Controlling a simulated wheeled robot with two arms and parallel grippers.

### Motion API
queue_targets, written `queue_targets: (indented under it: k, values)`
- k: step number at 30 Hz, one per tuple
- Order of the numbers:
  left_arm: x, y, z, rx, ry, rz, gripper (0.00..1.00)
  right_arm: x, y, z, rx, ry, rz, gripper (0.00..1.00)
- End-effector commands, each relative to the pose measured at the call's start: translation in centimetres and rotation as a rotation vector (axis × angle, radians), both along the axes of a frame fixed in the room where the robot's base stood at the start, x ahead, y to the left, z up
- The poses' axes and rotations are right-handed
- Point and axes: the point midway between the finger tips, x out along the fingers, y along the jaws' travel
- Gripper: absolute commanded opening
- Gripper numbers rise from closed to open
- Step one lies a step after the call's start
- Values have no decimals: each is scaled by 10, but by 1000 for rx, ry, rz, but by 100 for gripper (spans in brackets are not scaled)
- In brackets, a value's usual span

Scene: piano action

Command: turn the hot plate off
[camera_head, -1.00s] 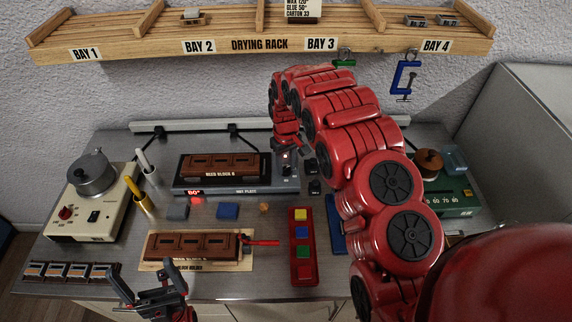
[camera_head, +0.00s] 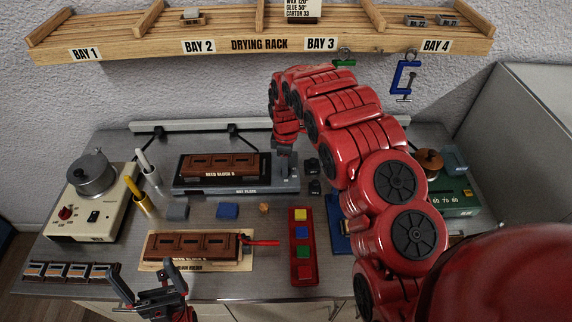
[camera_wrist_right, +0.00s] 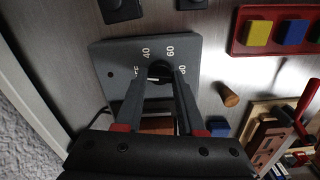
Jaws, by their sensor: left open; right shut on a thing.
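The hot plate (camera_head: 236,190) stands at the back middle of the bench with a brown reed block (camera_head: 218,165) on it. Its front display is dark. My right gripper (camera_head: 285,165) is at the plate's right end. In the right wrist view, the right gripper (camera_wrist_right: 160,82) is shut on the black dial knob (camera_wrist_right: 159,69), one finger on each side. Marks 40 and 60 show clearly around the knob; the OFF and 80 marks are partly hidden by the fingers. My left gripper (camera_head: 153,292) is open and empty at the bench's front edge.
A second block (camera_head: 192,246) sits in a holder at the front, with a red-handled tool beside it. A red tray (camera_head: 303,270) of coloured cubes stands to its right. A pot (camera_head: 92,176) on a cream heater and white and yellow cylinders stand at left.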

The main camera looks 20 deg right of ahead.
Motion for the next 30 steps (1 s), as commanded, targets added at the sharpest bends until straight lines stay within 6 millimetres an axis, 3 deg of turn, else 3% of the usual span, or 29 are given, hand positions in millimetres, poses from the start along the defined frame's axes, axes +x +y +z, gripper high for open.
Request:
queue_targets:
  k: [12, 27, 28, 30]
  values:
    - [0, 0, 0, 0, 0, 0, 100, 1, 0, 1, 0, -3, 166, 0]
    - [0, 0, 0, 0, 0, 0, 100, 1, 0, 1, 0, -3, 186, 0]
    - [0, 0, 0, 0, 0, 0, 100, 1, 0, 1, 0, -3, 186, 40]
    - [0, 0, 0, 0, 0, 0, 100, 1, 0, 1, 0, -3, 186, 52]
